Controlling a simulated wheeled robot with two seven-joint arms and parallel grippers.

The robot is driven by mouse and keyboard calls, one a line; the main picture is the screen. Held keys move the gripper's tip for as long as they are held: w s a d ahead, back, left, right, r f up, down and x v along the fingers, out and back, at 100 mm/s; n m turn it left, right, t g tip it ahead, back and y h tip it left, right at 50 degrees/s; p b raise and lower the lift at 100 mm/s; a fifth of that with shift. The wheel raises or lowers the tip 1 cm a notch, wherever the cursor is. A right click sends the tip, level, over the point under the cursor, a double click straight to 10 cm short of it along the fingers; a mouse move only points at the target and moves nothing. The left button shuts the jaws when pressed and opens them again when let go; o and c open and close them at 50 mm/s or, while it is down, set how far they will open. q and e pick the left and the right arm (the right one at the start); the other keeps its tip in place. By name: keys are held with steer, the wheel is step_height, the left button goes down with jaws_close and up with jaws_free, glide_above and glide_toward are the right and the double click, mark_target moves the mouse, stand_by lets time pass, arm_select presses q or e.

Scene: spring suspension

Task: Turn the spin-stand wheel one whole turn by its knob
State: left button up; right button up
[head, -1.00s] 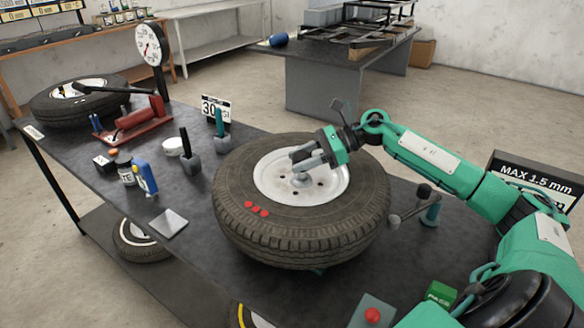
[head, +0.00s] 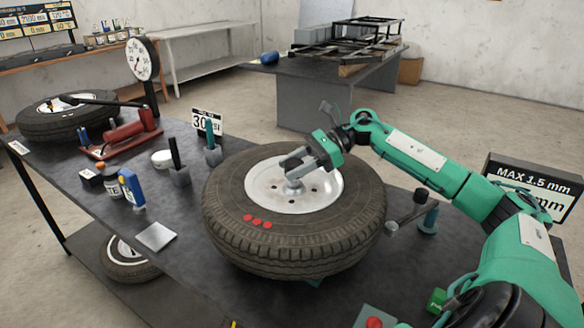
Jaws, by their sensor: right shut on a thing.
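The spin-stand wheel (head: 340,235) is a dark tyre with a white rim (head: 325,195), lying flat above the front of the bench. Red dots (head: 257,222) mark the tyre's front-left sidewall. A grey metal knob (head: 293,185) shows near the rim's middle. My right gripper (head: 292,163) reaches in from the right, over the rim, and is shut on the knob. Its fingers partly hide the knob's top. The stand beneath the wheel is almost wholly hidden. My left gripper is not in view.
Left of the wheel on the bench (head: 190,225) are a blue tool (head: 131,188), a silver plate (head: 156,237) and dark-based posts (head: 180,175). A red button (head: 375,322) is at the front edge.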

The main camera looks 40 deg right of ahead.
steer(key=o, duration=1.4)
steer(key=shift+c, duration=0.2)
steer(key=shift+d, duration=0.1)
steer(key=shift+d, duration=0.25)
steer(key=b+v, duration=0.3)
steer(key=v, duration=0.9)
steer(key=shift+s+d+r, duration=0.15)
steer(key=shift+s, duration=0.05)
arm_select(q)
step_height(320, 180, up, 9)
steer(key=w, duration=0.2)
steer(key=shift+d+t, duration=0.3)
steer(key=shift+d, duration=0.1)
arm_select(e)
steer(key=shift+s+d+r, duration=0.15)
steer(key=shift+d+r, duration=0.05)
steer(key=shift+d, duration=0.1)
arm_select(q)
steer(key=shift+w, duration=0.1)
